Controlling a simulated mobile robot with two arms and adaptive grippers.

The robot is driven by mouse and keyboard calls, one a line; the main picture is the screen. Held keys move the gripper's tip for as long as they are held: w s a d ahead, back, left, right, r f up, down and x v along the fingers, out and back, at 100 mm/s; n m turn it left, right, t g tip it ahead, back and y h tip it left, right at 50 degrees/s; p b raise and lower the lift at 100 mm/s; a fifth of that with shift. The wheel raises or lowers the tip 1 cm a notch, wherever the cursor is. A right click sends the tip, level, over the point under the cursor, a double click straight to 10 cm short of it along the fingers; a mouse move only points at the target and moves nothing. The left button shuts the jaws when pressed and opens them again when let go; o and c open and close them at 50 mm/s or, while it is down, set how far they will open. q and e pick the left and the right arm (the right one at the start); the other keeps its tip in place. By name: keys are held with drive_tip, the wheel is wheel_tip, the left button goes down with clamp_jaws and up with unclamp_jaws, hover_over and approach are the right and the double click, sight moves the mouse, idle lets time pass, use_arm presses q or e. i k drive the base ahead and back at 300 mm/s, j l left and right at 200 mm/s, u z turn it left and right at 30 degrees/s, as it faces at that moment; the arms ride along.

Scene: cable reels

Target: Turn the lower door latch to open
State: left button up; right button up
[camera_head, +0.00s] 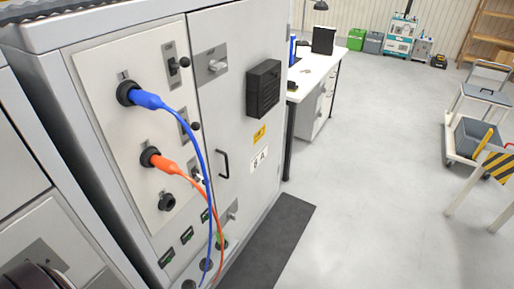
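The tall grey cabinet door (235,110) stands closed in the head view. The lower door latch (233,210) is a small metallic piece near the bottom left of the door, too small to tell its exact angle. The upper latch (217,65) is a metallic knob on a grey plate near the door's top. A black pull handle (223,163) sits between them at the door's left edge. Neither gripper can be made out. A dark rounded part at the bottom left corner may be mine, but I cannot tell.
A blue cable (205,165) and an orange cable (205,190) hang from the panel left of the door, close to the lower latch. A dark mat (270,235) lies before the cabinet. A white desk (315,75) stands beyond; a cart (470,140) stands right. Middle floor is clear.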

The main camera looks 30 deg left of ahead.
sight(231, 215)
drive_tip(key=u, duration=1.05)
